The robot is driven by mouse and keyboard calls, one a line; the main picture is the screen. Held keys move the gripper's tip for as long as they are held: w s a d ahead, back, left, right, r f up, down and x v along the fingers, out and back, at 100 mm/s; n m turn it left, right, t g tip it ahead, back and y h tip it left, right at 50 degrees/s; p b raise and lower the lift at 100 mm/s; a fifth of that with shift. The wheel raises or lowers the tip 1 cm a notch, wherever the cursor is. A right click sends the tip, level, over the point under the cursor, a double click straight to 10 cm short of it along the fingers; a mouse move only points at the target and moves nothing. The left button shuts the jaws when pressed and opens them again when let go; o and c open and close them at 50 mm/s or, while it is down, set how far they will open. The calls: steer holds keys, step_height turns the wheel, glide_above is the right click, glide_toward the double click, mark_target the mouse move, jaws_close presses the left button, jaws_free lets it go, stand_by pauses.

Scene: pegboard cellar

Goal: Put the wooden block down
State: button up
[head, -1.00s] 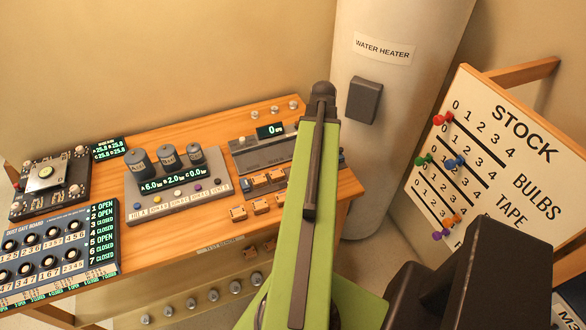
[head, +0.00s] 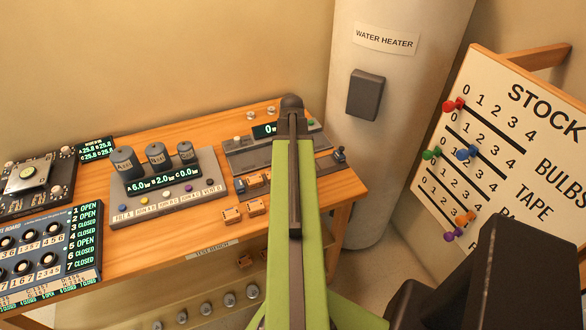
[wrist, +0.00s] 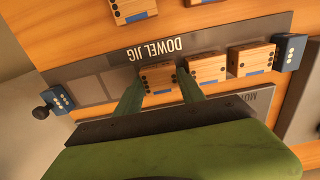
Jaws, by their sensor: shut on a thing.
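My gripper (wrist: 160,90) is shut on a wooden block (wrist: 157,77) with dark dots and a blue mark. The fingers stand on either side of the block. The block is at the grey dowel jig (wrist: 220,38), in line with two other wooden blocks, one (wrist: 206,65) close beside it and another (wrist: 250,58) beyond. I cannot tell whether it rests on the jig or hovers just above. In the head view my arm hides the gripper and held block; the jig's knobbed end (head: 340,156) shows to the arm's right.
Bare grey slots (wrist: 87,91) lie left of the held block in the wrist view. Blue dotted end pieces (wrist: 289,52) bound the row. Loose blocks (head: 231,215) lie on the wooden bench (head: 190,235). A water heater (head: 385,110) and a stock board (head: 500,150) stand to the right.

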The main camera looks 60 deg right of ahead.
steer(key=o, duration=1)
steer(key=shift+f, duration=0.1)
step_height(320, 180, up, 12)
steer(key=p, duration=1.2)
steer(key=shift+r, duration=0.2)
